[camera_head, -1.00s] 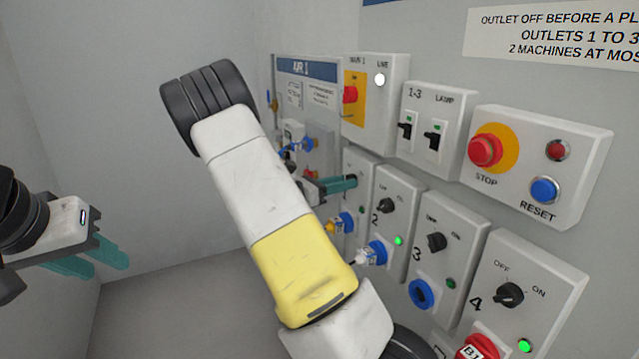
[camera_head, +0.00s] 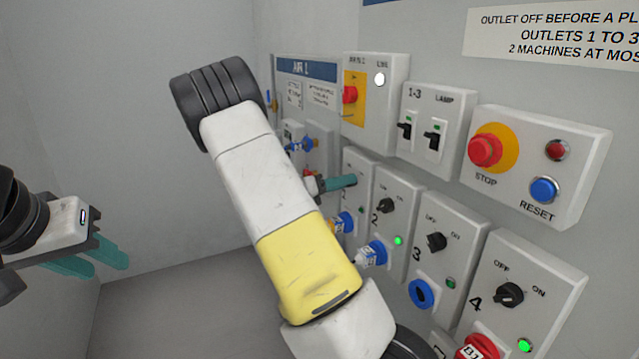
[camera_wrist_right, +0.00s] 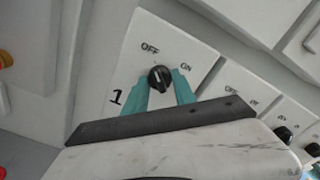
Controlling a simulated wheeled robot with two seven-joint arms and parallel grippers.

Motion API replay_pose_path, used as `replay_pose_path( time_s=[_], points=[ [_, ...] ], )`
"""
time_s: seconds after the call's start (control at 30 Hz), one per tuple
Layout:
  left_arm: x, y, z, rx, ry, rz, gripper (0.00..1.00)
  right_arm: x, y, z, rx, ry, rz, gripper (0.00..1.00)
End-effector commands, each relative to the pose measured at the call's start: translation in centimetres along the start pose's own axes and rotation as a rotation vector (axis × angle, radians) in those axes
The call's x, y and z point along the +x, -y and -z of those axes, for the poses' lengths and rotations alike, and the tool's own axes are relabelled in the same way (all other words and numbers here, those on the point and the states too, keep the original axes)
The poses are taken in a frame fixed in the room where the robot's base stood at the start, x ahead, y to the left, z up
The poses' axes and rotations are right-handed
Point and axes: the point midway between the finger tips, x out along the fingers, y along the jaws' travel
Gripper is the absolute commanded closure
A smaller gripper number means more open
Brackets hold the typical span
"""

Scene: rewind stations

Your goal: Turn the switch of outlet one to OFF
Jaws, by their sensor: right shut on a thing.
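The outlet one box, marked 1, is in the right wrist view (camera_wrist_right: 120,70), with OFF and ON labels above its black switch knob (camera_wrist_right: 159,77). The small pale mark on the knob is on its upper side, toward OFF. My right gripper (camera_wrist_right: 164,90) is shut on the knob, one teal finger on each side. My left gripper (camera_head: 100,260) is open and empty at the far left.
Outlet two (camera_head: 385,200), outlet three (camera_head: 440,215) and outlet four (camera_head: 540,275) stand to the right along the wall. Above are a lamp switch box (camera_head: 425,115) and a STOP and RESET box (camera_head: 520,140). Plugs stick out below. The left side is clear.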

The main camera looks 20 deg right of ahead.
Motion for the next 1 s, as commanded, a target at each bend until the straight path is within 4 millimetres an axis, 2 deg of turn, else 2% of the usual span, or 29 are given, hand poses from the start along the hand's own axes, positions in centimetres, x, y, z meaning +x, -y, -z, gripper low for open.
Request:
replay_pose_path(
  time_s=[0.37,0.4,0.5,0.83,1.0],
  points=[
    [0.0,0.0,0.0,0.000,0.000,0.000,0.64,-0.1,-0.1,0.0,-0.005,0.002,-0.002,1.00],
    [0.0,0.0,0.0,0.000,0.000,0.000,0.64,-0.1,-0.1,0.0,-0.005,0.002,-0.002,0.62],
    [0.0,0.0,0.0,0.000,0.000,0.000,0.64,-0.1,-0.1,0.0,-0.005,0.001,-0.002,0.46],
    [0.0,0.0,0.0,0.000,0.000,0.000,0.64,-0.3,-0.1,0.0,-0.004,0.001,-0.002,0.46],
    [0.0,0.0,0.0,0.000,0.000,0.000,0.64,-2.4,-0.1,-0.1,-0.003,0.003,-0.004,0.46]
  ],
)
